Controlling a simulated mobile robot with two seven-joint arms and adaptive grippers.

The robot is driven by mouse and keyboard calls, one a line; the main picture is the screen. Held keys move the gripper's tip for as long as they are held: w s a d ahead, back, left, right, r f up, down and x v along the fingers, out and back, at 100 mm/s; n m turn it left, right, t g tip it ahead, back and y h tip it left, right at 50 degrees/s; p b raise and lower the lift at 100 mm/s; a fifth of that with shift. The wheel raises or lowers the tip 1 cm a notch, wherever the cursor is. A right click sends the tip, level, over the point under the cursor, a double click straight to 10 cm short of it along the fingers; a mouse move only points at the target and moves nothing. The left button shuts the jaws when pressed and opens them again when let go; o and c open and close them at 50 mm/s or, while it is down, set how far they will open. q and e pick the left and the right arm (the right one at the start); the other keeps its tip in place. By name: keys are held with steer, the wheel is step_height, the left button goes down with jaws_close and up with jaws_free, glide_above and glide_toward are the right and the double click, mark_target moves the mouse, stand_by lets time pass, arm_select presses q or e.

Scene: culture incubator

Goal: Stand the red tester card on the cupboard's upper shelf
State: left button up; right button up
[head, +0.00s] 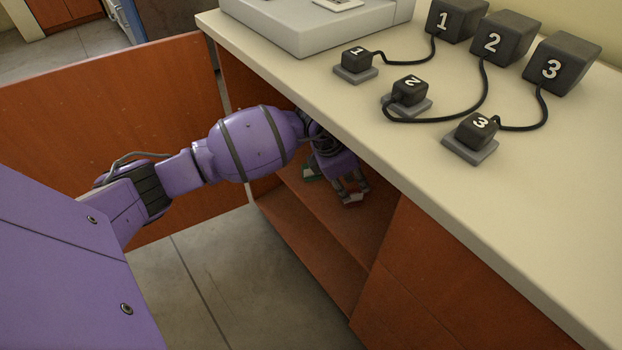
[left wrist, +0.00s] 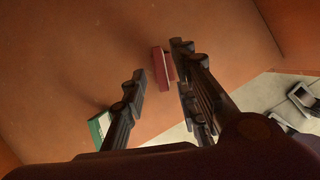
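The red tester card (left wrist: 161,66) is inside the cupboard on the upper shelf, just past my left fingertips in the left wrist view. My left gripper (head: 350,186) reaches in under the counter. Its fingers are apart in the left wrist view (left wrist: 158,68), with the card near the right-hand finger and not clamped. My right gripper is not in view.
A green-and-white card (left wrist: 98,126) stands left of my left fingers. The cupboard door (head: 120,130) is open at the left. The counter (head: 420,170) overhangs my arm and carries numbered black blocks (head: 492,38) with cables. Bare upper shelf (left wrist: 90,40) lies around the cards.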

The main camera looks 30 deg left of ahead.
arm_select(q)
steer(key=s+a+p, duration=0.1)
steer(key=s+a, duration=0.7)
steer(key=s, duration=0.1)
steer(key=shift+a+r+p, duration=0.2)
steer(key=shift+r+p, duration=0.15)
steer(key=shift+p, duration=0.05)
steer(key=shift+s, duration=0.1)
